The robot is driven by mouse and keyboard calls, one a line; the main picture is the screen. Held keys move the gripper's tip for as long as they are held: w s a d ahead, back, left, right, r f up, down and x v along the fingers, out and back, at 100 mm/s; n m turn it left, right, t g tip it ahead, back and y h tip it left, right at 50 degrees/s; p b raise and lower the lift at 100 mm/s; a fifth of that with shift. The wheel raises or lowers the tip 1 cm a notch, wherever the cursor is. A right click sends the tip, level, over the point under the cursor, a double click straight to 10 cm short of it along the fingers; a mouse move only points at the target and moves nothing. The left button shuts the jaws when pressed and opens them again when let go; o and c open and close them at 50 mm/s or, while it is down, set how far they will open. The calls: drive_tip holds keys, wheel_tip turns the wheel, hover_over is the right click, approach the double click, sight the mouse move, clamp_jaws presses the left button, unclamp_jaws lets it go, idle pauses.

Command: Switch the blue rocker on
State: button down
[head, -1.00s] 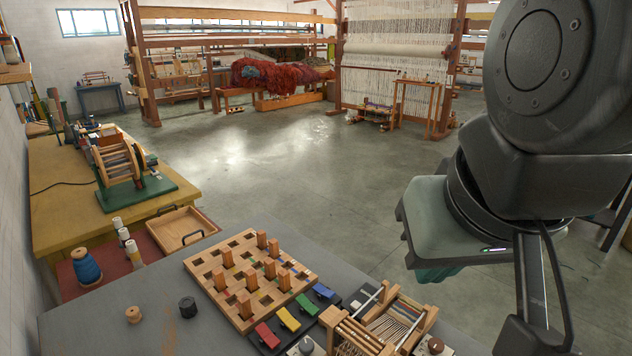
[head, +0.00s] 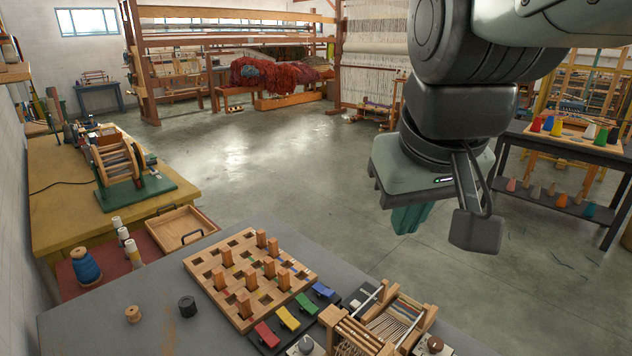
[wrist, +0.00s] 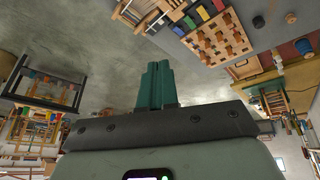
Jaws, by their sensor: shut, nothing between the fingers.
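The blue rocker (head: 323,290) is at the right end of a short row with a green rocker (head: 306,304), a yellow rocker (head: 289,317) and a red rocker (head: 267,335). They sit on a dark base at the table's edge. Whether the blue rocker is on or off is too small to tell. My gripper (head: 406,222) is above and to the right of the row in the head view, over the floor beyond the table, touching nothing. Its teal fingers (wrist: 158,68) are together and empty in the wrist view. The row shows small near the top there.
A pegged wooden board (head: 230,307) lies left of the rockers. A small wooden loom frame (head: 385,325) stands close on their right, with a knob (head: 306,345) in front. Floor beyond is open.

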drive_tip(key=w+a+f+n+g, duration=0.1)
drive_tip(key=w+a+f+n, duration=0.15)
drive_tip(key=w+f, duration=0.7)
drive_tip(key=w+a+f+n+g, duration=0.25)
drive_tip(key=w+f, duration=0.25)
drive_tip(key=w, duration=0.9)
drive_tip(key=w+f+n, duration=0.1)
drive_tip(key=w+f, duration=0.1)
drive_tip(key=f, duration=0.4)
drive_tip(key=w+a+f+n+y, duration=0.1)
drive_tip(key=w+f, duration=0.2)
drive_tip(key=f, duration=0.3)
drive_tip(key=shift+w, duration=0.25)
drive_tip(key=shift+f, duration=0.1)
hover_over(328, 291)
drive_tip(key=f, duration=1)
drive_tip(key=shift+a, duration=0.25)
drive_tip(key=f, duration=0.3)
drive_tip(key=shift+s+d, duration=0.25)
drive_tip(key=shift+d, duration=0.15)
drive_tip(key=shift+s+d+f, duration=0.1)
drive_tip(key=shift+f, duration=0.2)
